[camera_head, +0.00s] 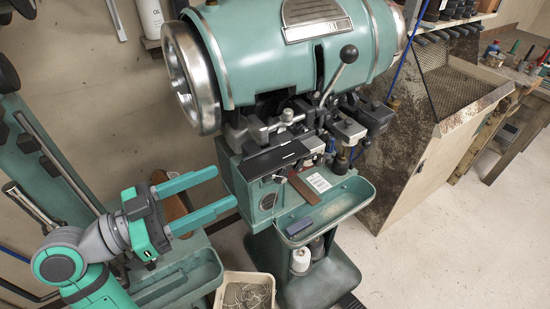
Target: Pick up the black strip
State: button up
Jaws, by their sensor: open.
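A flat black strip (276,158) lies on the front of the green sole stitcher (290,55), just below its metal clamps and levers. It is tilted slightly, with its left end lower, and shows a small white mark. My gripper (225,188) is to the left of the strip, with its two teal fingers apart and pointing right. The fingertips are near the left side of the machine's work table, apart from the strip in the picture. Nothing shows between the fingers.
A brown strip (313,200) and a blue block (302,226) lie below the black strip, the block in a green tray (345,207). A lever with a black knob (348,54) sticks up above. A bin (227,278) stands below. Open floor (450,240) lies to the right.

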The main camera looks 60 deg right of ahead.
jog(key=x, duration=0.5)
jog(key=shift+w, duration=0.15)
jog(key=c, duration=1.1)
